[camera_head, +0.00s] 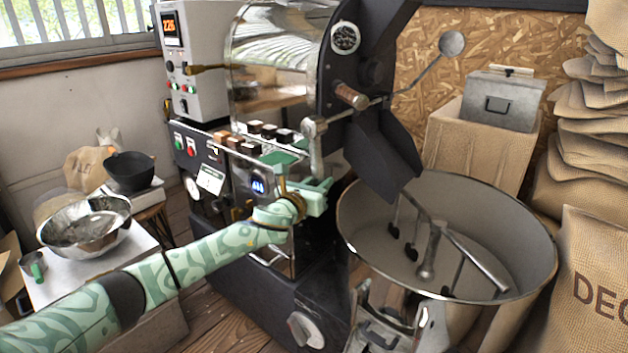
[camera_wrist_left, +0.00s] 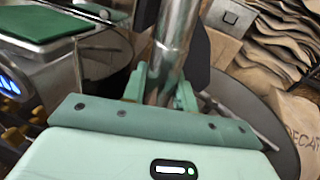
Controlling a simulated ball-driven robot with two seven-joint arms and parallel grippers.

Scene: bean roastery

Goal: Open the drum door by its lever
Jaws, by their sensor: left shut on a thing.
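The steel door lever (camera_head: 315,148) hangs down from a pivot at the front of the roaster drum (camera_head: 275,60). A thin rod runs from this pivot up right to a round disc weight (camera_head: 452,43). My left gripper (camera_head: 312,185), pale green, is shut on the lower part of the lever. In the left wrist view, the lever (camera_wrist_left: 174,45) rises between the two green fingers (camera_wrist_left: 160,95). The door itself is not clearly visible; a dark chute (camera_head: 385,160) stands beside the lever. My right gripper is in neither view.
A round cooling bin (camera_head: 350,235) with stirring arms stands below the chute. A wooden-handled sampler (camera_head: 352,96) sticks out above the lever. Small sample blocks (camera_head: 236,143) and a green tray lie left of it. Burlap sacks (camera_head: 590,270) fill the right side.

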